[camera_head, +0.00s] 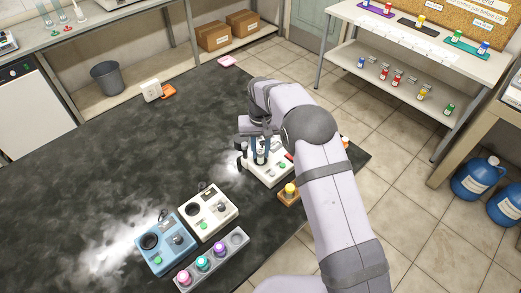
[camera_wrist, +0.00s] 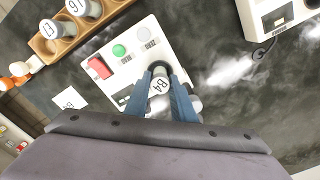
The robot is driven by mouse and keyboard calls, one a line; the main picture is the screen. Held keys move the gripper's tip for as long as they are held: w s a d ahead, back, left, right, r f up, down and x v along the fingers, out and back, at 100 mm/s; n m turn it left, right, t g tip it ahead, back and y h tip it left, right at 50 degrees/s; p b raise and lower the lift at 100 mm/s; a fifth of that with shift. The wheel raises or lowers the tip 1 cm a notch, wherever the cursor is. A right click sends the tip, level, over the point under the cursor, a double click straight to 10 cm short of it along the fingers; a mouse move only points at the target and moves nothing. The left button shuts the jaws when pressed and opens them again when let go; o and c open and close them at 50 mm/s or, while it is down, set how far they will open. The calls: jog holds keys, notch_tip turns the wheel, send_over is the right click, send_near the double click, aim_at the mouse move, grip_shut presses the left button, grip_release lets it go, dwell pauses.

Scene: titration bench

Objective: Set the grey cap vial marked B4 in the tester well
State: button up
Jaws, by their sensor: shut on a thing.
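The vial marked B4 (camera_wrist: 160,85) is between the two blue fingers of my gripper (camera_wrist: 162,95) in the wrist view, its white label facing the camera. My gripper is shut on it. The vial is at the dark round well (camera_wrist: 160,68) of a white tester (camera_wrist: 119,69); whether its base is inside the well or just above it I cannot tell. In the head view my gripper (camera_head: 261,157) points down over the same white tester (camera_head: 270,174), and the vial is hard to make out there. The cap colour is not clear.
A wooden rack (camera_wrist: 68,41) with labelled vials stands beside the tester. A small card (camera_wrist: 69,98) lies nearby. In the head view, another white device (camera_head: 207,211), a blue device (camera_head: 166,243) and a grey rack of capped vials (camera_head: 237,243) stand front left.

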jog(key=shift+f+b, duration=0.55)
jog(key=shift+f, duration=0.4)
dwell(0.5)
jog(key=o, duration=0.9)
jog(key=shift+r, duration=0.1)
